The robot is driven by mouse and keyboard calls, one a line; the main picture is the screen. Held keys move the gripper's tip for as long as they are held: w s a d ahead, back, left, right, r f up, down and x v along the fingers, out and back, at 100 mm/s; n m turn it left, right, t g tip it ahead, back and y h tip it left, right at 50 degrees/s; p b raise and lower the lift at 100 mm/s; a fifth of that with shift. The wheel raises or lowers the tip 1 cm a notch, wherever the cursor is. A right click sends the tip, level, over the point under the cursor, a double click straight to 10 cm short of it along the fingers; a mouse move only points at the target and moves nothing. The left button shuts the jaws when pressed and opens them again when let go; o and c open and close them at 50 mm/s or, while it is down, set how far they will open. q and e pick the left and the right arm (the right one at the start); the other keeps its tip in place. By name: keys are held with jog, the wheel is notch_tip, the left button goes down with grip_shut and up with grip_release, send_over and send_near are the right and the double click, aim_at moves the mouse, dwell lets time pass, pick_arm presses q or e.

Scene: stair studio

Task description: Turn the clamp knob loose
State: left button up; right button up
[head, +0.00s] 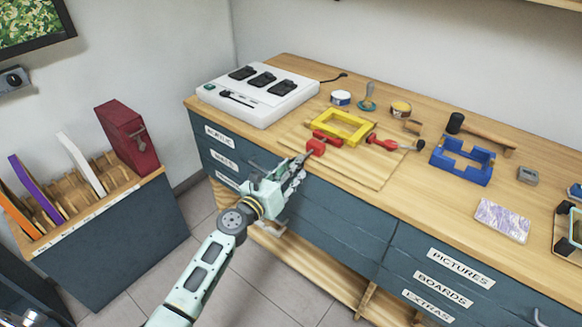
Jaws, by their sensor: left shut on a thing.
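A yellow frame (341,124) lies on a wooden board (358,168) on the workbench. Red clamp parts sit at its left side (327,137) and its right side (381,142), with a dark rod and a grey rounded end (419,146) at the right. A red knob-like block (316,148) is at the board's near left edge. My left gripper (301,163) reaches over the bench's front edge and is shut at this red block; its fingertips partly hide the contact. My right gripper is not in view.
A white box with black switches (258,108) stands at the back left. A mallet (482,134), a blue holder (462,174) and a patterned sheet (503,218) lie to the right. A low cabinet with a red case (121,136) stands left. Bare bench shows at front right.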

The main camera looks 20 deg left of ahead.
pick_arm(q)
jog(key=shift+w+a+r, duration=0.1)
jog(key=shift+a+r, duration=0.1)
jog(key=shift+a, duration=0.15)
grip_shut()
jog(key=o, duration=1)
grip_release()
jog(key=shift+a+f, duration=0.1)
jog(key=v, duration=1.2)
jog(key=shift+f, duration=0.1)
